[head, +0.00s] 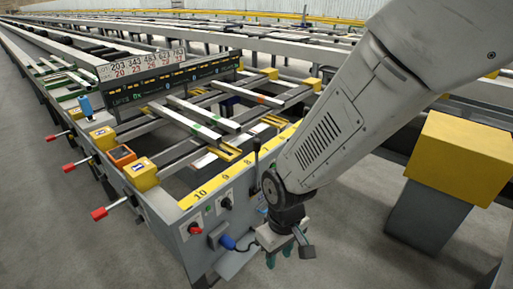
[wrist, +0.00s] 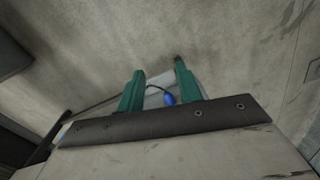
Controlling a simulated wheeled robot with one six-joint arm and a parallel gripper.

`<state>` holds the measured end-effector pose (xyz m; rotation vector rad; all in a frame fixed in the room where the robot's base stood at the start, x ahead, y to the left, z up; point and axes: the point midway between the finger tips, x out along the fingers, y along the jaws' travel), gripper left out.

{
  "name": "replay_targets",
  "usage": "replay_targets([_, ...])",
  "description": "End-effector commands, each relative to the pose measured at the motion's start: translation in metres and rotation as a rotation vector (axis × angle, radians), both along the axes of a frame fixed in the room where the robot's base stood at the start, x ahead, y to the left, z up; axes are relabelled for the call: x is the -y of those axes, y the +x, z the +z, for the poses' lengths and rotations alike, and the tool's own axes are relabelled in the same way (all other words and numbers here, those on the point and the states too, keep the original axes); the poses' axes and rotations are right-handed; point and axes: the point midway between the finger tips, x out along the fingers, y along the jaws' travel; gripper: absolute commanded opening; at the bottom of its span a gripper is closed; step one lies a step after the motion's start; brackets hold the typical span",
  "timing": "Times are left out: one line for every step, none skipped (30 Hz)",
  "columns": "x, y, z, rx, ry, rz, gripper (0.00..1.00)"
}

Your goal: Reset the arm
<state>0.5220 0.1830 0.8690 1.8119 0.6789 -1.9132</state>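My gripper (head: 278,256) hangs at the end of my arm, low in front of the grey control cabinet (head: 217,226) of the runout table, in the head view. In the wrist view, the two green fingers of my gripper (wrist: 156,82) stand apart with nothing held between them. A blue plug (wrist: 169,98) with a dark cable shows behind the gap between the fingers. The same blue plug (head: 228,242) sits at the cabinet's lower front in the head view, left of my gripper and apart from it.
The cabinet's yellow top strip (head: 225,177) carries numbers. Red-tipped levers (head: 98,213) stick out at the left. A yellow block on a grey post (head: 463,155) stands at the right. Grey floor (head: 345,245) is free in front.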

Motion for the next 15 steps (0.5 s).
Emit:
replay_targets([0.017, -0.002, 0.023, -0.015, -0.008, -0.045, 0.35])
replay_targets([0.028, -0.005, 0.035, -0.030, -0.018, -0.069, 0.35])
replay_targets([0.041, -0.010, 0.051, -0.046, -0.031, -0.102, 0.35])
replay_targets([0.051, -0.014, 0.062, -0.058, -0.039, -0.125, 0.35])
replay_targets([0.062, -0.018, 0.073, -0.068, -0.048, -0.151, 0.35])
replay_targets([0.075, -0.024, 0.088, -0.078, -0.057, -0.183, 0.35])
replay_targets([0.085, -0.029, 0.098, -0.085, -0.065, -0.208, 0.35])
replay_targets([0.094, -0.034, 0.108, -0.092, -0.072, -0.232, 0.35])
replay_targets([0.107, -0.041, 0.121, -0.095, -0.079, -0.265, 0.35])
replay_targets([0.116, -0.046, 0.131, -0.097, -0.084, -0.290, 0.35])
replay_targets([0.125, -0.051, 0.140, -0.097, -0.087, -0.314, 0.35])
replay_targets([0.136, -0.059, 0.151, -0.093, -0.091, -0.346, 0.35])
replay_targets([0.144, -0.065, 0.159, -0.089, -0.092, -0.370, 0.35])
replay_targets([0.152, -0.070, 0.167, -0.083, -0.093, -0.395, 0.35])
replay_targets([0.162, -0.077, 0.176, -0.070, -0.091, -0.427, 0.35])
